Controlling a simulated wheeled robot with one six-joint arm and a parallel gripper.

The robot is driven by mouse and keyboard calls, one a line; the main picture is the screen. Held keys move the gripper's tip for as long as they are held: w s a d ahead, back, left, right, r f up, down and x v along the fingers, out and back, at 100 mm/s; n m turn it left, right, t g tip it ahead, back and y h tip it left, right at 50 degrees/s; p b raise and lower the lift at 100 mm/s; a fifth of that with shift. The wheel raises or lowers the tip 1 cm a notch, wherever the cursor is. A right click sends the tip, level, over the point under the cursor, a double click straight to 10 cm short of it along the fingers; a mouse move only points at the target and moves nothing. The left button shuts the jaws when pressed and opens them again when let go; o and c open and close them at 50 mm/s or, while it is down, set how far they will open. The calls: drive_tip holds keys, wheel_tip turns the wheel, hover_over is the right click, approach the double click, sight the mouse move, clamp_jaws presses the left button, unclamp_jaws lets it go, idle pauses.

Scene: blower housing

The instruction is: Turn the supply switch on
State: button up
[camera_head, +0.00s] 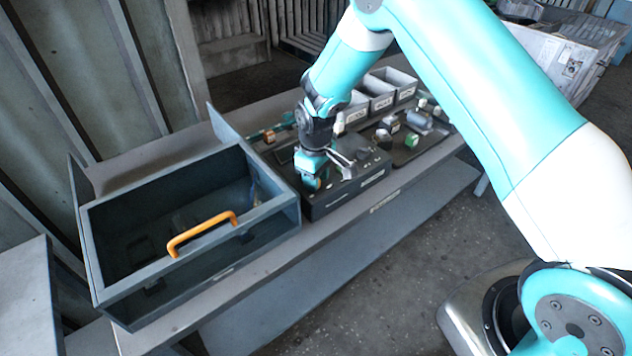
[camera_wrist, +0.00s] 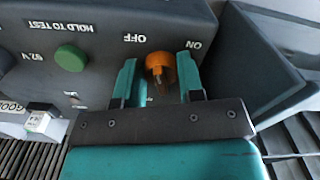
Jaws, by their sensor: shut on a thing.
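The supply switch is an orange knob (camera_wrist: 160,68) on a dark panel (camera_wrist: 100,22), between upside-down OFF and ON labels in the wrist view. My gripper (camera_wrist: 157,60) is shut on the knob, with one teal finger on each side. The knob's exact pointing direction is hard to tell. In the head view my gripper (camera_head: 313,180) is low at the left end of the dark control box (camera_head: 345,202), and the knob is mostly hidden there.
A green HOLD TO TEST button (camera_wrist: 71,58) sits beside the switch. A grey open case (camera_head: 222,270) with an orange handle (camera_head: 201,232) stands left on the bench (camera_head: 165,325). Labelled grey bins (camera_head: 380,103) and a tray of small parts (camera_head: 412,152) are behind and right.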

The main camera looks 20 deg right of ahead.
drive_tip(key=m+b, duration=0.2)
drive_tip(key=m, duration=0.4)
drive_tip(key=shift+a+b, duration=0.15)
drive_tip(key=shift+b, duration=0.2)
drive_tip(key=m+b, duration=0.1)
drive_tip(key=m, duration=0.5)
drive_tip(key=shift+a+m+b, duration=0.15)
drive_tip(key=shift+m+b, duration=0.15)
drive_tip(key=shift+b, duration=0.05)
drive_tip(key=o, duration=0.9)
wheel_tip(320, 180, up, 18)
drive_tip(key=b, duration=0.3)
drive_tip(key=shift+f, duration=0.25)
drive_tip(key=shift+s, duration=0.1)
